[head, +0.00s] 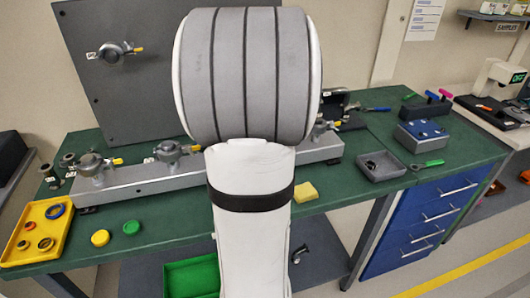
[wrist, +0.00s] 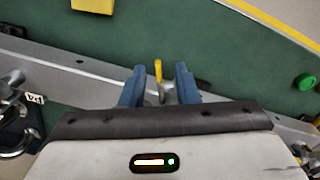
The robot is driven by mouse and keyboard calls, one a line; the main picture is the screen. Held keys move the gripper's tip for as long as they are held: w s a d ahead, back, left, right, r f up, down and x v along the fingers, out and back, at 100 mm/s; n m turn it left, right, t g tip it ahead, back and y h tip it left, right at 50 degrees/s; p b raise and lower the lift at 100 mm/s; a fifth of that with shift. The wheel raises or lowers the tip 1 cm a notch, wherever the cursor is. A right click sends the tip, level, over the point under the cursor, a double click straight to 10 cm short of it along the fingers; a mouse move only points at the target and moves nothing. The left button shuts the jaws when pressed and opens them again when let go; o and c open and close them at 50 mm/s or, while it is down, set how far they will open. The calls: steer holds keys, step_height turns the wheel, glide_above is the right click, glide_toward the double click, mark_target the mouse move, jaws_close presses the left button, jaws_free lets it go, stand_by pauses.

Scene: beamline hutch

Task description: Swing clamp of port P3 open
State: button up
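In the wrist view, my gripper (wrist: 160,80) is open, with its two blue fingers apart. A yellow-tipped clamp handle (wrist: 158,71) shows in the gap between the fingertips, touching neither as far as I can see. The port body behind it is mostly hidden by my gripper, and its label cannot be read. In the head view, my arm covers this part of the rail. Other clamped ports with yellow handles show there: two at the left, (head: 90,165) and (head: 170,151), and one right of my arm (head: 320,128).
The grey rail (head: 140,183) lies on the green bench (head: 360,192). In front are a yellow tray (head: 58,232) of rings, yellow and green caps (head: 131,227) and a yellow block (head: 305,192). A grey tray (head: 381,168) stands right. An upright panel (head: 150,90) holds another port.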

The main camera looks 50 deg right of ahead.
step_height(320, 180, up, 8)
steer(key=shift+f, duration=0.25)
steer(key=shift+a, duration=0.15)
stand_by(0.4)
